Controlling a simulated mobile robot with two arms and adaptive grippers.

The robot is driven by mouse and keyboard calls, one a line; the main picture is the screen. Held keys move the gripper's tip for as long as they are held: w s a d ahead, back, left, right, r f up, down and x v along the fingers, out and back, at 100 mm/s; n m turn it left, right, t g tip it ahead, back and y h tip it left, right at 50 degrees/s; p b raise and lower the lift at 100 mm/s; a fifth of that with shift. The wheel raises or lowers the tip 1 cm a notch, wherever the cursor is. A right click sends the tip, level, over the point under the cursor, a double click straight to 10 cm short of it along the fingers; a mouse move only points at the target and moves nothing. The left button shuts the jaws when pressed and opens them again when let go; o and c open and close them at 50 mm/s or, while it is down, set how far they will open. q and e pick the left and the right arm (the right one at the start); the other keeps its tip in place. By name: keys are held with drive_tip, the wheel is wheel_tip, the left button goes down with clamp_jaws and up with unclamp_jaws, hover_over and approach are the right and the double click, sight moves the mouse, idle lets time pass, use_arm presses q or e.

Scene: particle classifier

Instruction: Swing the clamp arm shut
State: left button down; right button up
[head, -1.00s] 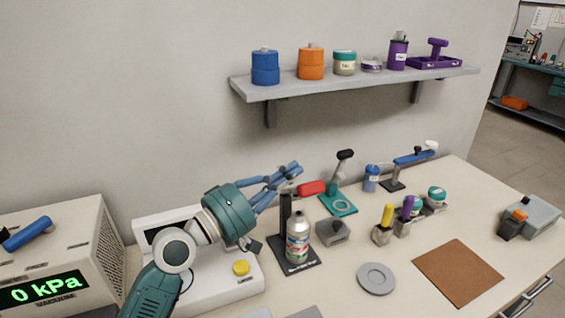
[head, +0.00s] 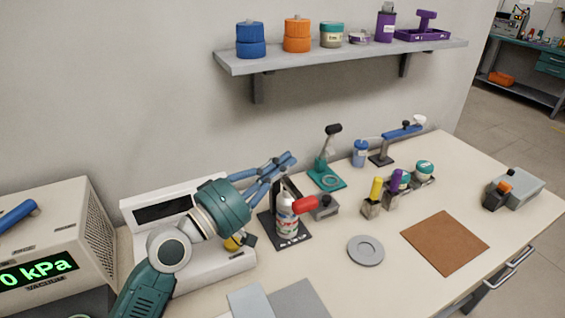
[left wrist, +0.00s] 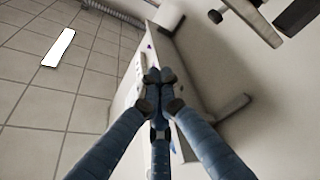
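The clamp arm ends in a red grip (head: 305,206) and stands on a dark post (head: 293,186) with a black base (head: 294,243). I cannot tell whether the arm presses on the can. My left gripper (head: 284,160) is above and behind the post in the head view, apart from the red grip. In the left wrist view its fingertips (left wrist: 158,76) are together with nothing visible between them. My right gripper is not in view.
A grey block (head: 324,208) stands right of the base. A teal stand (head: 328,180) is behind it. Yellow and purple tools in holders (head: 372,202) are further right. A grey disc (head: 366,250) and a brown mat (head: 446,242) lie in front. A shelf (head: 340,57) hangs above.

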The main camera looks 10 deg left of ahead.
use_arm(q)
wheel_tip(320, 180, up, 10)
idle(0.5)
